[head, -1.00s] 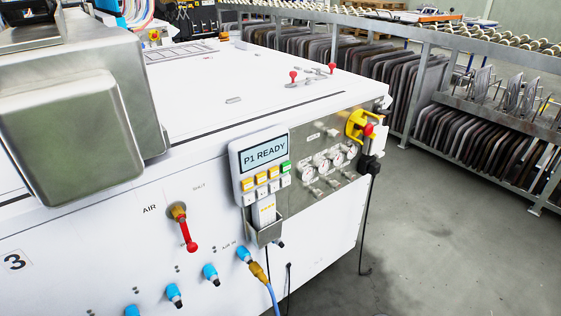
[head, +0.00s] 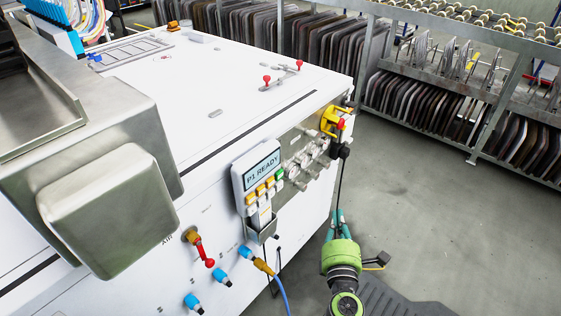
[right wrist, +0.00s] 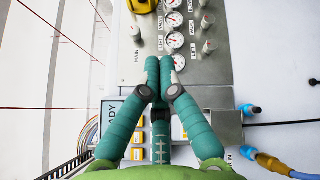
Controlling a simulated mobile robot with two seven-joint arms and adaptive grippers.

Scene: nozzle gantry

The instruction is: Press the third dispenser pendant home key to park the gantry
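The dispenser pendant (head: 238,180) hangs in a metal holder on the white cabinet's front. Its screen reads "P1 READY". My right gripper (head: 338,216) has teal fingers and a green body. It is in front of the cabinet, right of the pendant and apart from it. In the right wrist view its fingertips (right wrist: 159,62) are together and empty, in front of the gauge panel; the fingers hide much of the pendant (right wrist: 107,108). My left gripper is out of view.
Gauges (head: 300,163) and a yellow handle (head: 333,121) are on the cabinet right of the pendant. A red-handled air valve (head: 203,250) and blue hose fittings (head: 222,279) are at left and below. A hanging cable (head: 340,180) is near my fingers. Racks stand behind.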

